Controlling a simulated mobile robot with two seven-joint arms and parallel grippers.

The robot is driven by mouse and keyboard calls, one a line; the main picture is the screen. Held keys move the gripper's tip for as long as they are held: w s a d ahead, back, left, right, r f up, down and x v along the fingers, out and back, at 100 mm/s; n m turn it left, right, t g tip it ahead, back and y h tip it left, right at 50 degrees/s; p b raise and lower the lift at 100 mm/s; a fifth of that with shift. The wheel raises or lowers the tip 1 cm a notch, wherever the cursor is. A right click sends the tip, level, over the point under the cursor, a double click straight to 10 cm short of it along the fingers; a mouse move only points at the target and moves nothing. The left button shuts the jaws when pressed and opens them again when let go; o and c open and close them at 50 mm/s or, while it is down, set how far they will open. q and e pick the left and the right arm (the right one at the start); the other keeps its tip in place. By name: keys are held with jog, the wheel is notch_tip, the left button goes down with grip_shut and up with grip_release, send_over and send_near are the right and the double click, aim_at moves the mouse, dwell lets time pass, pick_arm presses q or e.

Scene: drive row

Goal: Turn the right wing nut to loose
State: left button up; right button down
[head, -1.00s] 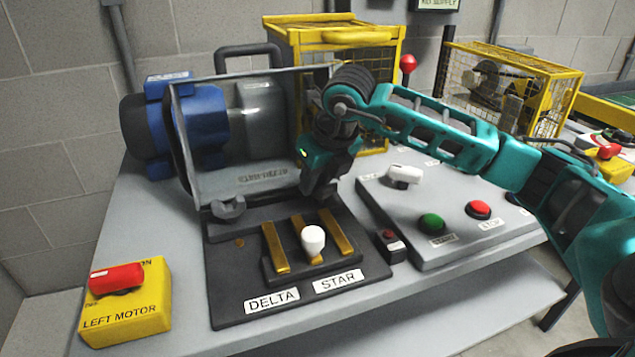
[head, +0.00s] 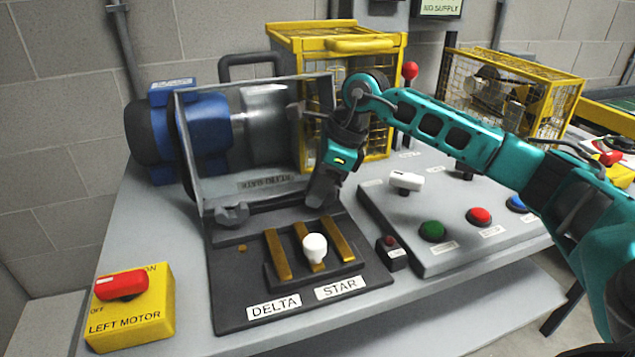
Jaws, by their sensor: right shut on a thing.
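My right gripper (head: 317,203) reaches in from the right and points down at the right end of the dark bar at the foot of the clear guard (head: 254,140). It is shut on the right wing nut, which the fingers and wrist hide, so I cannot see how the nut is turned. The left wing nut (head: 232,214), grey, sits at the left end of the same bar, clear of the gripper. My left gripper is not in view.
Close in front of the gripper stands a white-knobbed switch (head: 314,247) between brass bars on the DELTA/STAR board (head: 228,317). A button panel (head: 455,260) lies to the right. A yellow LEFT MOTOR box (head: 130,320) stands front left. A yellow cage (head: 290,42) is behind.

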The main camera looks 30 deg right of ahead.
jog(key=shift+n+g+p, duration=0.35)
jog(key=shift+n+g, duration=0.45)
jog(key=shift+n, duration=1.2)
jog(key=shift+s, duration=0.1)
jog(key=c, duration=0.9)
grip_release()
jog(key=v, duration=0.4)
jog(key=p+v, duration=0.1)
jog(key=v, duration=0.3)
jog(key=p+v, duration=0.1)
jog(key=v, duration=0.4)
jog(key=shift+d+f, duration=0.1)
jog(key=shift+d, duration=0.2)
